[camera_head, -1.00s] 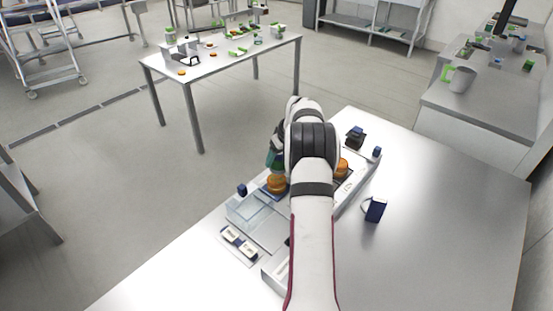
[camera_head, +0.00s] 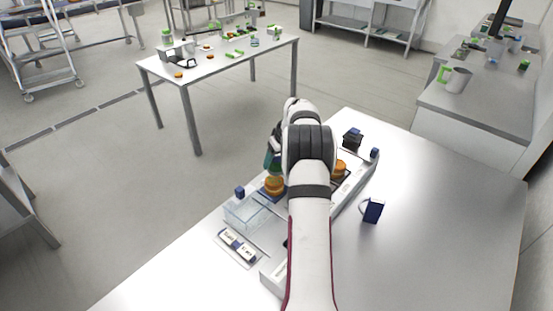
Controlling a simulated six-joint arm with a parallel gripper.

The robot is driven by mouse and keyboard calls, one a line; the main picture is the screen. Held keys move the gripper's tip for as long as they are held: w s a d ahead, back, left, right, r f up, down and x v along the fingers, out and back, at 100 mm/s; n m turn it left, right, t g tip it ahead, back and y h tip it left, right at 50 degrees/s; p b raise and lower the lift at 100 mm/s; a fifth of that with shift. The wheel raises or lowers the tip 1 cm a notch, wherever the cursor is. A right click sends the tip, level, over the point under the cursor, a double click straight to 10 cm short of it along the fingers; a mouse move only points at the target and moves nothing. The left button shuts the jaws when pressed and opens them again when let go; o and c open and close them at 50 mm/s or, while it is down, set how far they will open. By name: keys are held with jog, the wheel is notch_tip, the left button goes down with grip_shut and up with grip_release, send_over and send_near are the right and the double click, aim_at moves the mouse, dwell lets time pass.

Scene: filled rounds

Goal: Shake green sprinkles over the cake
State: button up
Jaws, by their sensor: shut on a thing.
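A round golden-brown cake (camera_head: 274,187) sits on a dark blue base on the table, just left of my arm. A second similar round (camera_head: 339,168) shows to the right of my arm, partly covered by it. My gripper (camera_head: 274,150) is mostly hidden behind my wrist, above and close to the left round. It is shut on a dark green shaker-like thing (camera_head: 271,160), of which only a sliver shows. Its tilt and any sprinkles on the cake are too small to tell.
A clear box (camera_head: 249,212) and a labelled tray (camera_head: 238,246) stand left of my arm. A dark blue mug-like thing (camera_head: 373,210) and a small dark device (camera_head: 353,138) stand to the right. The table's right side (camera_head: 450,220) is clear.

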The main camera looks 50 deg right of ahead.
jog(key=shift+r, duration=3)
jog(key=shift+w+a+r, duration=0.15)
jog(key=shift+a, duration=0.15)
jog(key=w+a+r+n, duration=0.15)
jog(key=a+r, duration=0.35)
jog(key=a, duration=0.7)
jog(key=w+a+r, duration=0.2)
jog(key=a+r, duration=0.2)
jog(key=a, duration=0.8)
jog(key=s+a+r, duration=0.1)
jog(key=s+a, duration=0.4)
jog(key=a, duration=0.4)
jog(key=s+a+r+n+y, duration=0.1)
jog(key=s+a, duration=0.4)
jog(key=a, duration=0.4)
jog(key=shift+s+a+r, duration=0.15)
jog(key=shift+r, duration=0.25)
